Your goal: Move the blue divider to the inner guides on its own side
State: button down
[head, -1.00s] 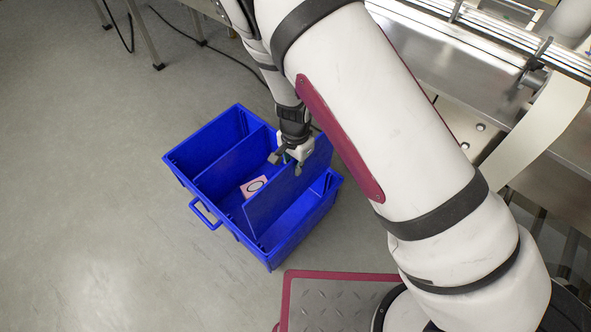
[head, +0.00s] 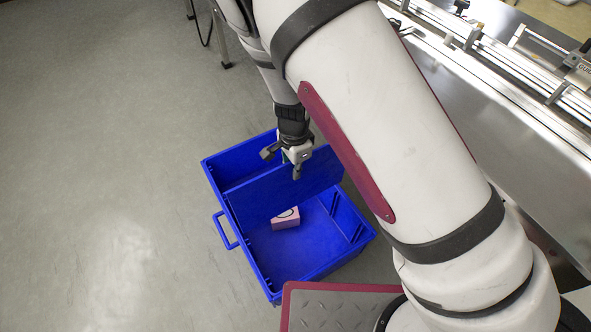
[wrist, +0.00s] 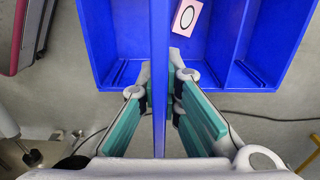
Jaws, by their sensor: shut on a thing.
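The blue divider (head: 285,188) is a flat upright panel above the blue tote (head: 259,279). My gripper (head: 282,164) is shut on its upper edge. In the wrist view the divider (wrist: 159,40) runs edge-on between my green-padded fingers (wrist: 159,85). Its lower edge looks raised above the tote floor. Empty guide ribs (head: 358,233) show on the tote's right wall, and ribs (wrist: 122,72) show left of the divider in the wrist view. The held panel hides part of the tote's far side.
A pink box (head: 285,220) with a black ring lies on the tote floor; it also shows right of the divider in the wrist view (wrist: 186,17). A second divider (wrist: 241,35) stands farther right there. A steel machine (head: 500,130) stands at right.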

notch_tip(320, 180, down, 5)
jog(key=b, duration=0.4)
jog(key=shift+r, duration=0.1)
dwell(0.3)
jog(key=shift+f+b, duration=0.5)
jog(key=shift+f, duration=0.1)
dwell(0.5)
notch_tip(320, 180, down, 19)
jog(key=b, duration=1.3)
dwell(1.6)
dwell(0.3)
jog(key=c, duration=1.7)
grip_release()
notch_tip(320, 180, up, 12)
jog(key=shift+r, duration=0.1)
